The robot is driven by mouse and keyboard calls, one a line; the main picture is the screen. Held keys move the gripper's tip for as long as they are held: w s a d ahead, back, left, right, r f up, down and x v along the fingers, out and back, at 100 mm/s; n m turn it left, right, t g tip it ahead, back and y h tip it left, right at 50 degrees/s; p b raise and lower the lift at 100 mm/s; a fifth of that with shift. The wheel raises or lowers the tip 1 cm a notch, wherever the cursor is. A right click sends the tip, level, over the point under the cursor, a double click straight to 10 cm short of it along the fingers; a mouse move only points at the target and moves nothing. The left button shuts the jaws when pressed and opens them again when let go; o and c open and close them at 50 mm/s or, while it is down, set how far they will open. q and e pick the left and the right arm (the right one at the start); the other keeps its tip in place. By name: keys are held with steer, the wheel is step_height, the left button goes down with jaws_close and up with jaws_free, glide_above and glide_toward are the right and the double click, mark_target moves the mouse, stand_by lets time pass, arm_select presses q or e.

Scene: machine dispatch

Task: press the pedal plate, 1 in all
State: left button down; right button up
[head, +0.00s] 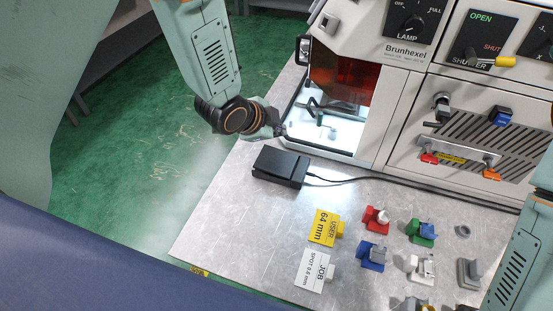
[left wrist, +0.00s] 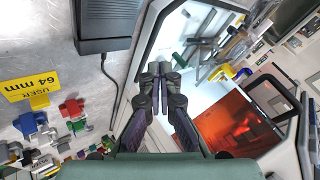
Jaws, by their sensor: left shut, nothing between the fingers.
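The pedal plate (head: 281,167) is a flat black block lying on the metal table, with a cable leaving its right side. It also shows in the left wrist view (left wrist: 108,22), at the top left. My left gripper (head: 281,132) is shut and empty. It is just behind the pedal in the head view, at the front edge of the machine's lit opening, apart from the pedal. In the left wrist view its fingertips (left wrist: 160,69) meet in front of that opening. My right gripper is out of view; only my right arm shows at the right edge.
The Brunhexel machine (head: 408,48) stands behind, with an orange window (head: 341,78) above its opening. The table left of the cards is clear.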

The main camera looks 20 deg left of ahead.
arm_select(q)
steer(key=f, duration=0.1)
steer(key=b, duration=0.7)
glide_toward(283, 156)
steer(key=x, duration=0.4)
steer(key=shift+w+d+r, duration=0.15)
steer(key=shift+w+d, duration=0.1)
steer(key=shift+w, duration=0.2)
steer(key=shift+a+f, duration=0.1)
steer(key=shift+f, duration=0.1)
steer(key=shift+r, duration=0.1)
steer(key=shift+f, duration=0.2)
steer(key=shift+f+b, duration=0.3)
